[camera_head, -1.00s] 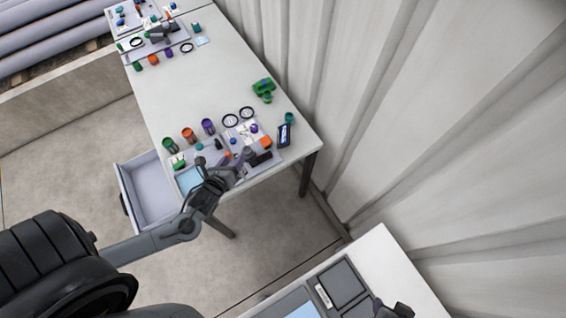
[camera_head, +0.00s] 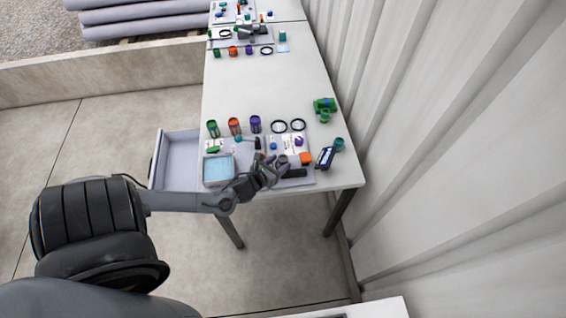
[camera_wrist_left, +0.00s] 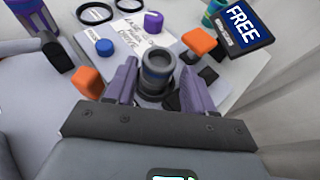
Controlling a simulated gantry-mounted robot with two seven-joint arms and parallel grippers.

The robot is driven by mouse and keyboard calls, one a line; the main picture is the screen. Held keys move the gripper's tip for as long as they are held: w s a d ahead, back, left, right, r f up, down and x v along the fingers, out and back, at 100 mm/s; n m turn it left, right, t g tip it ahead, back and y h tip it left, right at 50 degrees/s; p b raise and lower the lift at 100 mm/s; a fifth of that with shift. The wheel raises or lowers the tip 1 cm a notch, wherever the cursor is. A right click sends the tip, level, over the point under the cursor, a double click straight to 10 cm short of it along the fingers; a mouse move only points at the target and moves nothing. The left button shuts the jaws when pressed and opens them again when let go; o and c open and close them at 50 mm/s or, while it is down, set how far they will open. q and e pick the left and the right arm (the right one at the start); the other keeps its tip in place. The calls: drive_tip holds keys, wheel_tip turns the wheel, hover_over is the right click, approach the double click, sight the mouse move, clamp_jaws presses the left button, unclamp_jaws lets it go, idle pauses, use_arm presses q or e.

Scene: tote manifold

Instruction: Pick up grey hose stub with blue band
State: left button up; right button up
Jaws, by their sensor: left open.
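The grey hose stub (camera_wrist_left: 157,70) with a blue band near its top stands upright in the left wrist view. My left gripper (camera_wrist_left: 160,85) is open, with one purple finger on each side of the stub; small gaps seem to show, and I cannot tell whether either finger touches it. The stub's lower part is partly hidden between the fingers. In the head view my left gripper (camera_head: 276,168) is over the front part of the white table (camera_head: 265,88), and the stub is too small there to make out surely. My right gripper is not in view.
Close by are an orange block (camera_wrist_left: 200,40), another orange block (camera_wrist_left: 88,83), a blue cap (camera_wrist_left: 104,47), a purple ring (camera_wrist_left: 153,22) and a dark device labelled FREE (camera_wrist_left: 242,27). An open drawer (camera_head: 178,165) juts out left of the table. The table's middle is clear.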

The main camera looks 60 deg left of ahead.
sight(286, 157)
use_arm(q)
drive_tip(key=shift+b+x, duration=0.3)
drive_tip(key=shift+x, duration=2.4)
drive_tip(key=shift+r, duration=0.15)
drive_tip(key=c, duration=0.7)
drive_tip(key=shift+r, duration=0.1)
drive_tip(key=shift+c, duration=0.2)
